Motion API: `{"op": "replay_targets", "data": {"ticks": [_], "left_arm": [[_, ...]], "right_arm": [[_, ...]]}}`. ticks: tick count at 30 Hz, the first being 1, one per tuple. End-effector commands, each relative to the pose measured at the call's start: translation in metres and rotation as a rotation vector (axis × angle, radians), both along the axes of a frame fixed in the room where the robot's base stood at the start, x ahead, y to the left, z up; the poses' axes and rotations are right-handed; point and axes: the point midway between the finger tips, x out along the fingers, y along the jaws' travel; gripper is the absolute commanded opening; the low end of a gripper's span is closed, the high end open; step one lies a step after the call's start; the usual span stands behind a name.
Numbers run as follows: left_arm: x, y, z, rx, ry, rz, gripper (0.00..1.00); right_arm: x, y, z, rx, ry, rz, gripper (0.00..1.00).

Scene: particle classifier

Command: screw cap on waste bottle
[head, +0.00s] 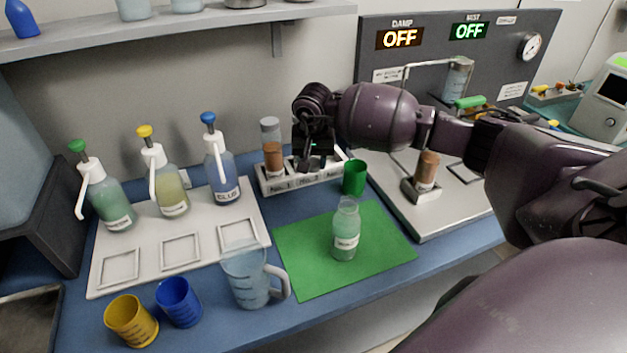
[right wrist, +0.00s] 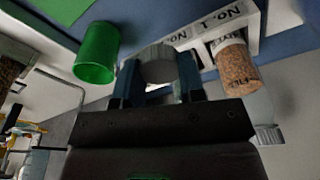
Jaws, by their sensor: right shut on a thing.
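The waste bottle (head: 346,240) stands upright on the green mat (head: 300,262) in the head view. It is clear, holds pale green liquid and has a white label; no cap shows on its neck. My right gripper (head: 314,165) is above the white numbered rack, behind and left of the bottle. In the right wrist view my right gripper (right wrist: 160,82) is shut on a round grey cap (right wrist: 158,62). The cap is hard to make out in the head view. My left gripper is not in view.
The white rack (head: 290,184) holds a brown-filled vial (head: 273,158). A green cup (head: 354,178) stands between rack and mat. A clear jug (head: 249,277) is left of the mat, with spray bottles on a white tray (head: 142,276). The mat around the bottle is clear.

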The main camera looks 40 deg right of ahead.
Motion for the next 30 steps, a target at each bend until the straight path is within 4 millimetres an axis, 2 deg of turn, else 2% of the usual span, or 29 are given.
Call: {"op": "replay_targets", "data": {"ticks": [1, 6, 12, 18, 30], "left_arm": [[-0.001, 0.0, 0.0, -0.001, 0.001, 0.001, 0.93], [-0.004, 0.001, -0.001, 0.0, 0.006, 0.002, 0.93], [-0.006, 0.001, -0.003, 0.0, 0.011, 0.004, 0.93], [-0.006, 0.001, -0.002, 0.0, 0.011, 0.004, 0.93], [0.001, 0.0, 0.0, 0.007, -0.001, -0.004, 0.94]], "right_arm": [[0.001, 0.0, 0.014, -0.001, -0.004, 0.001, 0.15], [0.001, 0.0, 0.047, 0.0, -0.002, 0.0, 0.17], [0.0, 0.0, 0.07, 0.0, -0.001, 0.0, 0.18], [0.0, 0.0, 0.076, 0.001, 0.001, 0.0, 0.19], [0.0, 0.002, 0.077, 0.001, 0.001, -0.003, 0.19]]}}
